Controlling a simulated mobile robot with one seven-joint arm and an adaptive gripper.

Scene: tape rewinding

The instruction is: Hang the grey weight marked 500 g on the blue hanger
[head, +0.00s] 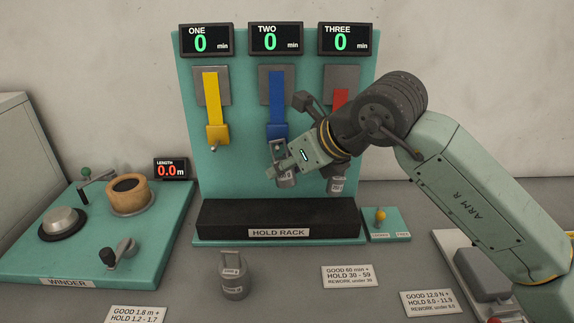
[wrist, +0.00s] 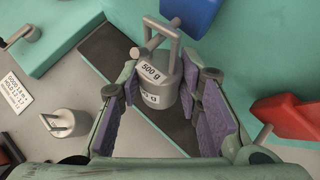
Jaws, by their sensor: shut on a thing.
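The grey weight marked 500 g (wrist: 157,72) is between my gripper's purple pads in the wrist view, its loop handle towards the top. My gripper (wrist: 168,98) is shut on it. In the head view, my gripper (head: 281,172) holds the weight (head: 285,181) in front of the teal board, just below the blue hanger (head: 276,92). The weight's handle overlaps the hanger's lower end there. The hanger's blue lower block (wrist: 190,12) shows at the top of the wrist view. I cannot tell whether the handle is around the hanger's peg.
A third weight (head: 235,278) stands on the table in front of the hold rack (head: 280,214). The yellow hanger (head: 212,95) is empty. The winder (head: 70,268) is at left.

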